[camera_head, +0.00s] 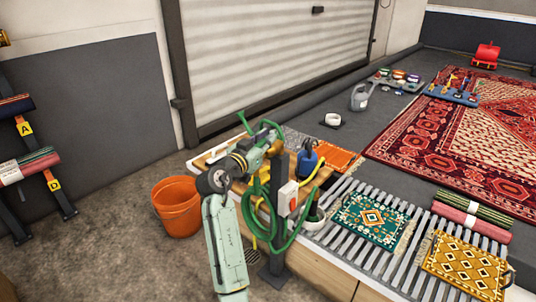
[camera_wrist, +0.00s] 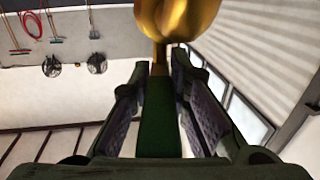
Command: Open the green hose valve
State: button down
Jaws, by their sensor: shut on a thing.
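The green valve handle (camera_wrist: 158,120) is a flat dark green lever that lies between my fingers in the wrist view. The brass valve body (camera_wrist: 178,18) is just beyond the fingertips. My gripper (camera_wrist: 160,85) is shut on the lever. In the head view my gripper (camera_head: 266,137) is at the top of a dark post (camera_head: 278,215), and it and my arm mostly hide the valve. A green hose (camera_head: 296,232) hangs in loops by the post. How far the lever is turned cannot be told.
An orange bucket (camera_head: 178,207) stands on the floor left of my arm. Small rugs lie on a slatted grate (camera_head: 338,238) at the right.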

jog(key=shift+w+a+f+m+g+h+b, duration=0.1)
jog(key=shift+w+a+m+g+h+b, duration=0.1)
jog(key=shift+m+g+h+b, duration=0.35)
jog(key=c, duration=1.5)
grip_release()
jog(key=v, duration=1.2)
jog(key=shift+f, duration=0.1)
